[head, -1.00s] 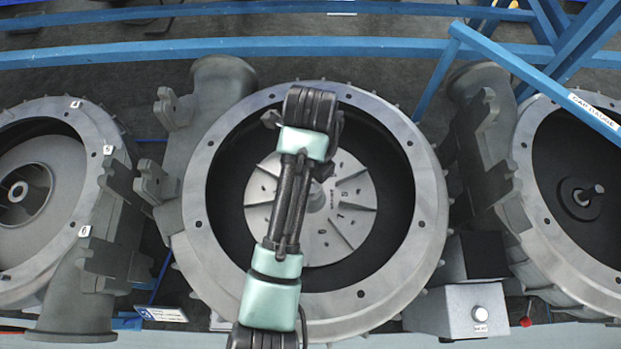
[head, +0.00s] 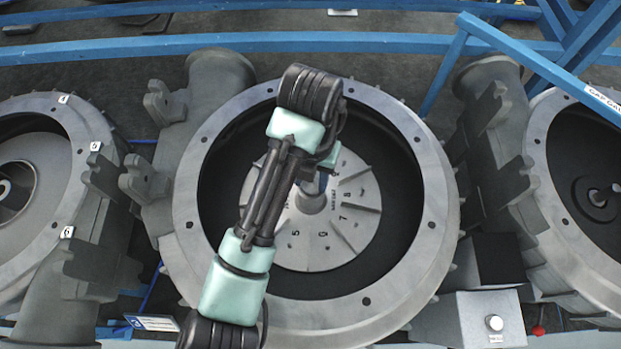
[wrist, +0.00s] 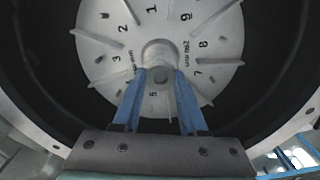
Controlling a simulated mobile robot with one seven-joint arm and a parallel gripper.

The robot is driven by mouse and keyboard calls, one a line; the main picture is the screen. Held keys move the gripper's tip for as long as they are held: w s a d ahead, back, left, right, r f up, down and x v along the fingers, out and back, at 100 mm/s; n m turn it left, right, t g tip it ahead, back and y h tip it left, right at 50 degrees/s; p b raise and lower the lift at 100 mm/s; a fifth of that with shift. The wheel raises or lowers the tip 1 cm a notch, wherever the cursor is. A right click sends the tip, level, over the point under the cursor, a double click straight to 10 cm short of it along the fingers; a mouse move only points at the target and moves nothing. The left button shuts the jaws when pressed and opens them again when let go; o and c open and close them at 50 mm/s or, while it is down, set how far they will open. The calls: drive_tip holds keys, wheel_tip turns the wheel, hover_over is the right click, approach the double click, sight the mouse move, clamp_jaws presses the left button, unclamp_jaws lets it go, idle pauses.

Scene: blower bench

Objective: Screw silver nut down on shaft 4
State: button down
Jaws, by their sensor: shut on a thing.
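The middle blower's grey round housing (head: 440,190) holds a pale finned wheel (head: 350,225) with printed numbers. The wheel's central hub (head: 311,203) also shows in the wrist view (wrist: 160,52). My gripper (head: 316,186) is at the hub, partly hidden by my wrist in the head view. In the wrist view the two blue fingers of my gripper (wrist: 160,78) are shut on a small round grey piece, the silver nut (wrist: 161,76), in front of the hub. The shaft end is hidden, so I cannot tell how far the nut sits on it.
A blower with a dark inside and bare shaft (head: 598,197) stands at the right. Another with a wheel (head: 15,190) stands at the left. A grey box with a knob (head: 490,320) is at the front right. Blue rails (head: 300,42) run behind.

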drive_tip(key=shift+w+a+m+b, duration=0.1)
drive_tip(key=shift+w+m+b, duration=0.25)
drive_tip(key=shift+b, duration=0.3)
drive_tip(key=shift+s+r+m+b, duration=0.2)
drive_tip(key=shift+m+b, duration=0.35)
drive_tip(key=shift+b, duration=0.35)
drive_tip(key=c, duration=0.7)
unclamp_jaws()
drive_tip(key=shift+c, duration=0.2)
drive_tip(key=shift+f, duration=0.15)
